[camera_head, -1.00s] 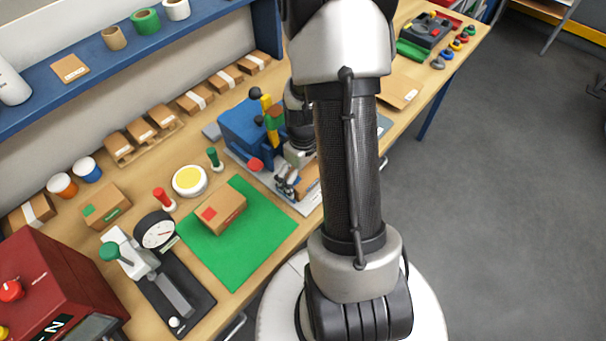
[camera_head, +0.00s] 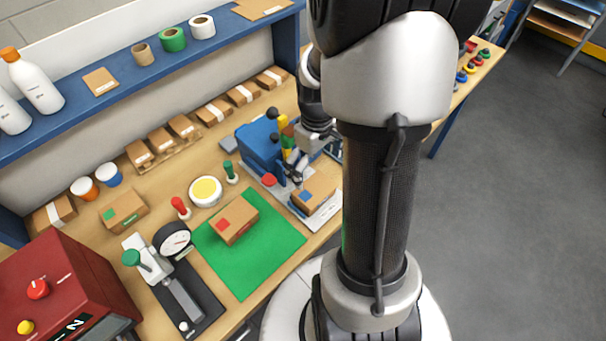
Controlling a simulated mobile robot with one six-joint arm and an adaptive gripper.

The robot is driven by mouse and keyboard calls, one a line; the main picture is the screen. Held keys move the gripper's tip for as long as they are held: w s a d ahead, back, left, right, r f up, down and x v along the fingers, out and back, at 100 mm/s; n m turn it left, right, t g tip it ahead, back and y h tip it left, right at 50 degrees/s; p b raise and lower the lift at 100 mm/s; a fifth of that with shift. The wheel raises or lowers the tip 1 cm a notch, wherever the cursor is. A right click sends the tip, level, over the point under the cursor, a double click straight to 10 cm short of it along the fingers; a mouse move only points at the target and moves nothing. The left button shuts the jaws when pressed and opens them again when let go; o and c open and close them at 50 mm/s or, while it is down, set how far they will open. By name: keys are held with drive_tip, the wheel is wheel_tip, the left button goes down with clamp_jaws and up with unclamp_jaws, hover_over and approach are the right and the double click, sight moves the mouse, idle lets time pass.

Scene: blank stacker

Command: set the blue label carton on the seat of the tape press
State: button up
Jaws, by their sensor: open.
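The carton (camera_head: 319,188), with a small bluish label showing on it, rests on the light base of the blue tape press (camera_head: 258,146), at the seat area. It looks flat; its exact fit on the seat is too small to tell. My gripper (camera_head: 293,177) is open, just left of and above the carton, and seems apart from it. Part of the press is hidden behind my gripper and wrist.
A red-label carton (camera_head: 235,221) lies on the green mat (camera_head: 261,270). A green-label carton (camera_head: 123,212), a yellow-topped round dish (camera_head: 205,190) and a dial press (camera_head: 186,298) stand to the left. A red machine (camera_head: 62,285) fills the lower left corner.

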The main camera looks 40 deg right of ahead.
drive_tip(key=a+r+t, duration=0.2)
drive_tip(key=a+r, duration=0.9)
drive_tip(key=r, duration=0.1)
drive_tip(key=s+a+r+t, duration=0.2)
drive_tip(key=s+a+r, duration=0.5)
drive_tip(key=s+a, duration=0.2)
drive_tip(key=shift+s+m+t, duration=0.25)
drive_tip(key=shift+m+t, duration=0.05)
drive_tip(key=shift+m, duration=0.1)
